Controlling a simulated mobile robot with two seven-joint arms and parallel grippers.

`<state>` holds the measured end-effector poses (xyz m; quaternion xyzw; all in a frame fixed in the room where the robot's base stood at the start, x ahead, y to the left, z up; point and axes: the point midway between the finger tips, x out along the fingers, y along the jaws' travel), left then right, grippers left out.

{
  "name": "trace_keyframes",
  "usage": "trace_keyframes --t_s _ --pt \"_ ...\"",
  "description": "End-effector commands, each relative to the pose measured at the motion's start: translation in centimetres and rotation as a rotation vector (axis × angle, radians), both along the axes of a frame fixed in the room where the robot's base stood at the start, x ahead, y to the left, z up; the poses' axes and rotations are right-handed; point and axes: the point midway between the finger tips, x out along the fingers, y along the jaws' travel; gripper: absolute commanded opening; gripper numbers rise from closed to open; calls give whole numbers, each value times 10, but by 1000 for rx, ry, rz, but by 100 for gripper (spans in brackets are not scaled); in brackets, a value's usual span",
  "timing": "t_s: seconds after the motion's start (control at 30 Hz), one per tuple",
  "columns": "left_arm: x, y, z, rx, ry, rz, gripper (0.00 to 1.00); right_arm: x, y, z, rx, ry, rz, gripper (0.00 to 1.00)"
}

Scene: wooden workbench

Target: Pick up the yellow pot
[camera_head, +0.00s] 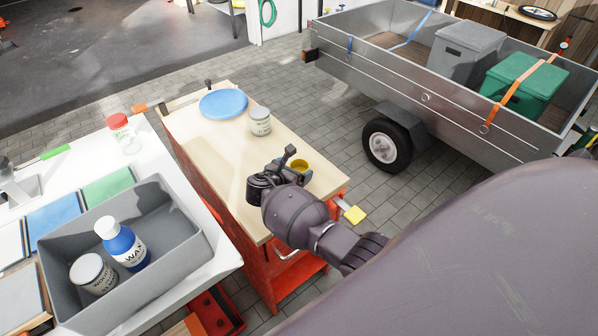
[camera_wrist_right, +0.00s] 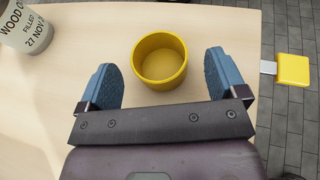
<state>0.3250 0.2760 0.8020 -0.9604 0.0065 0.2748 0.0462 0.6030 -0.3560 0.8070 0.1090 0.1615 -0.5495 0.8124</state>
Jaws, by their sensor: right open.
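The yellow pot (camera_head: 301,166) stands on the light wooden bench top, partly hidden behind my right gripper (camera_head: 281,163) in the head view. In the right wrist view the yellow pot (camera_wrist_right: 159,61) is upright, round and empty, seen from above. The blue pads of my right gripper (camera_wrist_right: 164,82) are spread wide, one on each side of the pot's near part. The left pad is clearly apart from the pot, and the right one also shows a gap. My left gripper is not in view.
A labelled can (camera_head: 260,122) and a blue round disc (camera_head: 223,104) are on the bench (camera_head: 197,133). A grey bin (camera_head: 190,228) holding a blue wax bottle (camera_head: 124,245) and a can (camera_head: 92,273) stands at left. A yellow-ended object (camera_head: 355,215) juts past the bench edge.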

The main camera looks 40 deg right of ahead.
Motion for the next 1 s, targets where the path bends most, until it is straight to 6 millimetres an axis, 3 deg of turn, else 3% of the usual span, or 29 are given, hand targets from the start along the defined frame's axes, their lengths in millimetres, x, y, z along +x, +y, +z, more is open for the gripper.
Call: trace_keyframes --t_s 0.13,0.3,0.6,0.93,1.0 --pt "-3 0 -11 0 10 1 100 8 -17 -14 -1 3 -2 91" --pt "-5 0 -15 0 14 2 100 14 -31 -19 -1 2 -1 91" --pt "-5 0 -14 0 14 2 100 15 -33 -18 0 -1 -1 89" --pt "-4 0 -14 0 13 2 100 15 -33 -19 0 -1 -1 39" --pt "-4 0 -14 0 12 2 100 15 -33 -19 0 -1 -1 38"
